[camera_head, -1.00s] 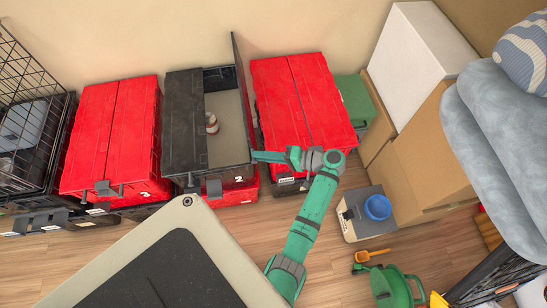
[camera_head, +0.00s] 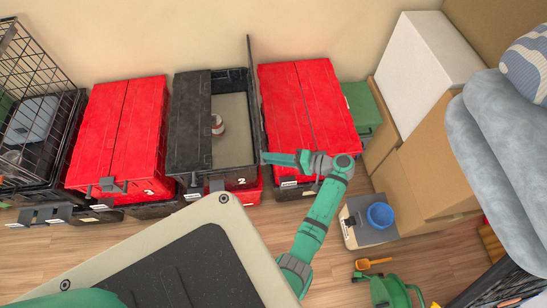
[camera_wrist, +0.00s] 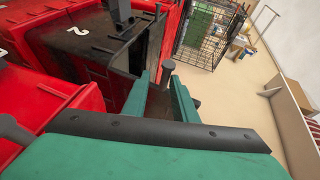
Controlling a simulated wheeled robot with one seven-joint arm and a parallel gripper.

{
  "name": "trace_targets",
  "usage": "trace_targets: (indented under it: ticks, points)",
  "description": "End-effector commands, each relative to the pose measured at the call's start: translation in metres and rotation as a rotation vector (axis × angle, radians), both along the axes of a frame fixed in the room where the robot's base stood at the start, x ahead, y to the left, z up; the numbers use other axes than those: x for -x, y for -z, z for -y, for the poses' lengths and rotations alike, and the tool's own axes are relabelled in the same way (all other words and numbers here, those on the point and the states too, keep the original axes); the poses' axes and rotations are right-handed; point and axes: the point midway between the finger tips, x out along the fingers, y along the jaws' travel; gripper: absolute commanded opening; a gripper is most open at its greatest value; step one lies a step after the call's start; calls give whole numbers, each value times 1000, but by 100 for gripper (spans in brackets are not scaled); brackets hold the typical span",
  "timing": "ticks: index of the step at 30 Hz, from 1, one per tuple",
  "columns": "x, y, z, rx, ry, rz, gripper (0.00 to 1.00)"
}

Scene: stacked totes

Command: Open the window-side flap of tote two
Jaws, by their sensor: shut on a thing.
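Tote two is a black tote (camera_head: 230,180) with a white 2 on its front, also in the wrist view (camera_wrist: 92,52). Its left flap (camera_head: 190,125) lies shut over the left half. Its right flap (camera_head: 257,110) stands up nearly edge-on to the head camera, leaving the right half open.
Red lidded totes stand close on the left (camera_head: 118,130) and right (camera_head: 305,110). A wire crate (camera_head: 35,100) is at the far left. Cardboard boxes (camera_head: 430,170) and a container with a blue bowl (camera_head: 380,216) stand at right. Some floor in front is clear.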

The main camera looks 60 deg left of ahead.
Motion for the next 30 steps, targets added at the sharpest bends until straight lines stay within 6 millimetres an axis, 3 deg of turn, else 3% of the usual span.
trace_targets:
  ticks: [1,2,3,17,30]
  points:
    - [4,14,1,31,3,-3,0]
    - [4,14,1,31,3,-3,0]
    - [5,14,1,31,3,-2,30]
    - [-4,10,7,29,4,0,30]
    - [-55,-12,60,22,4,1,30]
